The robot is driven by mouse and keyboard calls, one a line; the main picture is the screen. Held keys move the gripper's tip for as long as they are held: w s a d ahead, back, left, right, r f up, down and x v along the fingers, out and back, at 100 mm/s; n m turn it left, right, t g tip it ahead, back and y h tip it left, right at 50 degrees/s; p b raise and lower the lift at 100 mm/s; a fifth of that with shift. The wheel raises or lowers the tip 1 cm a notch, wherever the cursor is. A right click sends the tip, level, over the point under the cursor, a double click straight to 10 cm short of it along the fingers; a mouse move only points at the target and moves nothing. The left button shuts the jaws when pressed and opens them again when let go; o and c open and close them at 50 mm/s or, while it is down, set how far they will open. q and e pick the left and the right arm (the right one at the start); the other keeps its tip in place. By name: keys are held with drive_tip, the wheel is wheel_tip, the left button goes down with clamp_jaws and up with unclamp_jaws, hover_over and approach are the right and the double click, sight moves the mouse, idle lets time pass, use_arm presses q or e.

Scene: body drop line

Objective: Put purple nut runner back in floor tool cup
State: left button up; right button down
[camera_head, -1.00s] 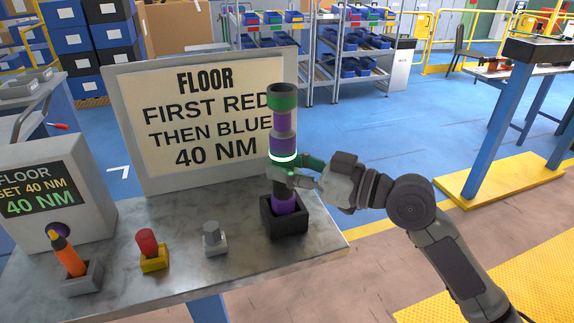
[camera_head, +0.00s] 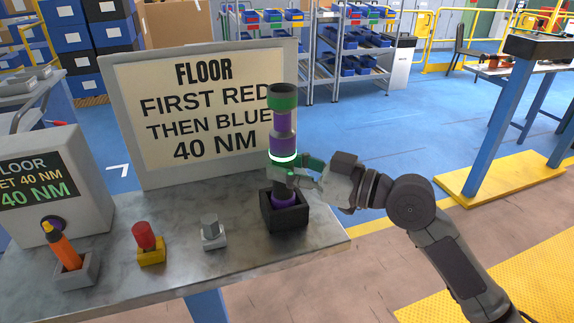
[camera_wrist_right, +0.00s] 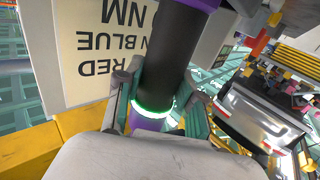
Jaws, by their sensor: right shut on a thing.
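The purple nut runner (camera_head: 283,129), with a green cap and a lit ring, stands upright in the head view. Its lower end is inside the black floor tool cup (camera_head: 285,215) at the table's right end. My right gripper (camera_head: 289,172) is shut around the runner just below the lit ring, coming from the right. In the right wrist view, the runner's dark shaft (camera_wrist_right: 176,55) lies between the fingers of my right gripper (camera_wrist_right: 160,110). Whether the runner rests on the cup's bottom is hidden. My left gripper is not in view.
A sign board (camera_head: 205,115) stands behind the cup. To the left on the table (camera_head: 190,270) are a grey socket holder (camera_head: 213,232), a red socket (camera_head: 144,236) in a yellow holder, an orange tool (camera_head: 64,252) and a grey controller box (camera_head: 75,190). Blue floor lies beyond.

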drive_tip(key=shift+f+b, duration=0.2)
drive_tip(key=shift+b, duration=0.1)
drive_tip(key=c, duration=0.7)
unclamp_jaws()
drive_tip(key=shift+o, duration=0.3)
drive_tip(key=shift+f, duration=0.2)
drive_tip(key=b+v, duration=0.3)
drive_tip(key=v, duration=0.4)
